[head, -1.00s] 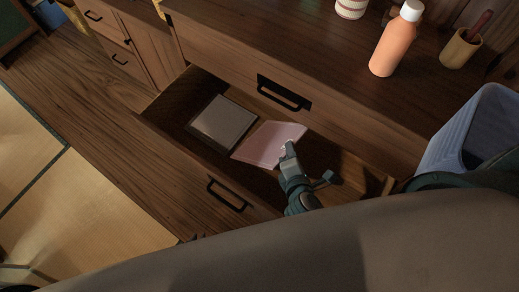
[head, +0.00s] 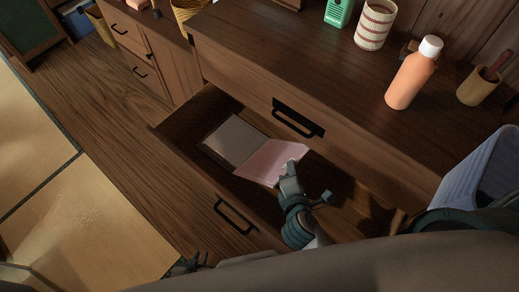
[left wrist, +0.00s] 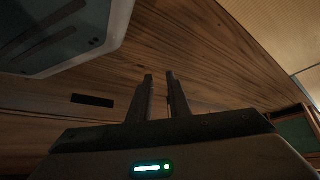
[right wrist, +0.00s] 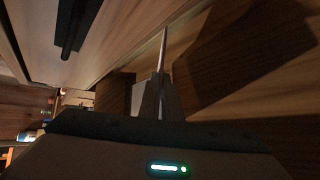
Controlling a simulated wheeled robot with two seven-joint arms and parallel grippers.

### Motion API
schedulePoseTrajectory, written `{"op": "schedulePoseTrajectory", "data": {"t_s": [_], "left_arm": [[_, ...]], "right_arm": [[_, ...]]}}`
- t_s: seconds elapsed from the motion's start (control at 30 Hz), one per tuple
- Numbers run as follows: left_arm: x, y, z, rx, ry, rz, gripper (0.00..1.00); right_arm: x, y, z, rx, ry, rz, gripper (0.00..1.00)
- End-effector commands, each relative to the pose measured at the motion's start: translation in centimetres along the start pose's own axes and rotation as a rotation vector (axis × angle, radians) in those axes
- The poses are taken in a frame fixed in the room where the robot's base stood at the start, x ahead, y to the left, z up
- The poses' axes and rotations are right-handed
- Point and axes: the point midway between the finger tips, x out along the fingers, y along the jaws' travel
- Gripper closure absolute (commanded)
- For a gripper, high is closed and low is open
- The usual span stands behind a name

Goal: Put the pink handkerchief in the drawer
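The pink handkerchief (head: 268,162) is a flat square inside the open drawer (head: 190,172), beside a flat dark square (head: 234,142) and meeting or overlapping its edge. My right gripper (head: 290,167) reaches into the drawer and is shut on the handkerchief's right corner. In the right wrist view the fingers (right wrist: 162,80) are close together on a thin pale edge, the handkerchief (right wrist: 164,48) seen edge-on. Whether it touches the drawer's bottom is unclear. My left gripper (head: 190,263) is at the lower left, outside the drawer; its fingers (left wrist: 159,75) are apart and empty.
Above the drawer is a closed drawer with a black handle (head: 298,119). The cabinet top holds an orange bottle (head: 411,75), a striped cup (head: 375,24), a green box (head: 339,12) and a tan cup (head: 482,87). A pale blue bin (head: 468,172) stands at right.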

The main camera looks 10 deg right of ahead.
Motion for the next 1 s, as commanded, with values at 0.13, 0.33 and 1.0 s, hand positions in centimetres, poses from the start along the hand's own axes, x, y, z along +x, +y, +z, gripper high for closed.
{"op": "schedulePoseTrajectory", "data": {"t_s": [0.13,0.33,1.0], "left_arm": [[-0.3,0.1,-0.6,0.002,0.022,0.002,0.83],[-0.5,0.4,-0.6,0.004,0.045,0.006,0.83],[-0.2,1.7,-2.1,0.000,0.084,0.019,0.83]], "right_arm": [[1.7,2.2,-1.8,0.004,-0.001,0.003,1.00],[4.1,4.8,-4.5,0.003,0.000,0.003,1.00],[6.3,7.0,-7.0,0.001,-0.001,0.000,1.00]]}}
